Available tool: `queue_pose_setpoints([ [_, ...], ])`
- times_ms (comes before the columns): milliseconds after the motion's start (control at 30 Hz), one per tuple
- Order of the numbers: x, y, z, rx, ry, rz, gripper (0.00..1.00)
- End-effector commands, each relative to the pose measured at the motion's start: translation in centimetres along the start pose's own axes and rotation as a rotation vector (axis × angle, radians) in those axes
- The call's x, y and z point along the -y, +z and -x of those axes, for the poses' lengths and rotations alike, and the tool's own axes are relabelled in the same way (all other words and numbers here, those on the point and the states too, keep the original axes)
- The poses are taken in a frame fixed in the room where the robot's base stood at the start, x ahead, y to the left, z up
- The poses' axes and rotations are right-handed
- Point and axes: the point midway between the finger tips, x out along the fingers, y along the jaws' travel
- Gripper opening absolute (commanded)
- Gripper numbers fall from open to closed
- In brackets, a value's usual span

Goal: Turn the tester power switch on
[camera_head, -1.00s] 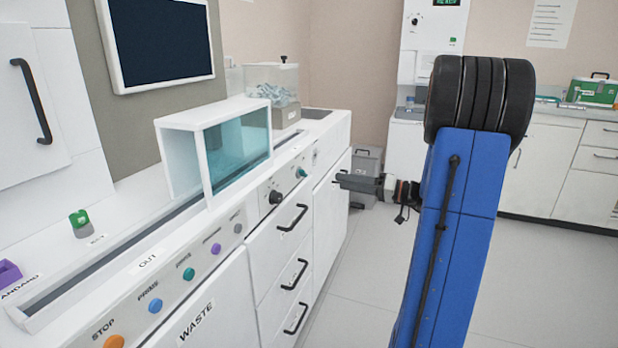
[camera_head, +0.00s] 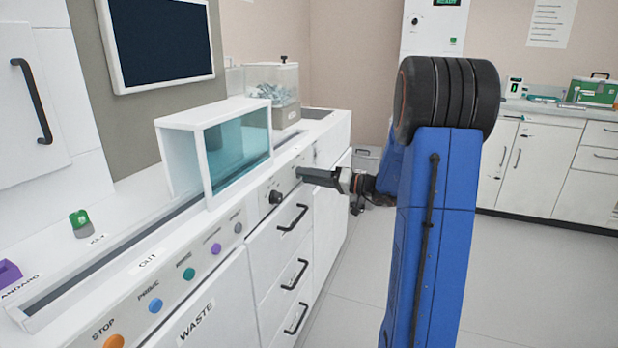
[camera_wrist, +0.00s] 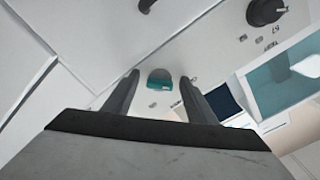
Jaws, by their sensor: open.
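A teal knob (camera_wrist: 159,78) on the white front panel shows in the wrist view, just beyond and between my two fingertips. I cannot tell whether the fingers straddle it or stop short of it. In the head view my gripper (camera_head: 304,174) hides it. My gripper is open, with nothing held, and reaches left to the panel. A larger black knob (camera_head: 275,197) sits on the panel to the left; it also shows at the upper right of the wrist view (camera_wrist: 266,11). No readable label tells which control is the tester power switch.
A glass-fronted box (camera_head: 238,148) stands on the counter above the panel. Drawers with black handles (camera_head: 292,218) lie below. Coloured buttons, among them an orange one (camera_head: 114,341), run along the front at left. The floor at right is clear.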

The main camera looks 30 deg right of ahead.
Motion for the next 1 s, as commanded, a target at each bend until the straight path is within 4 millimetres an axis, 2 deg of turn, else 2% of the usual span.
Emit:
queue_pose_setpoints([
  [267,0.01,-0.01,-0.09,0.000,0.000,0.000,0.52],
  [433,0.01,-0.01,-0.08,0.000,0.000,0.000,0.11],
  [767,0.02,-0.01,-0.07,0.000,0.000,-0.028,0.10],
  [1000,0.09,-0.02,-0.06,0.000,0.000,-0.153,0.10],
])
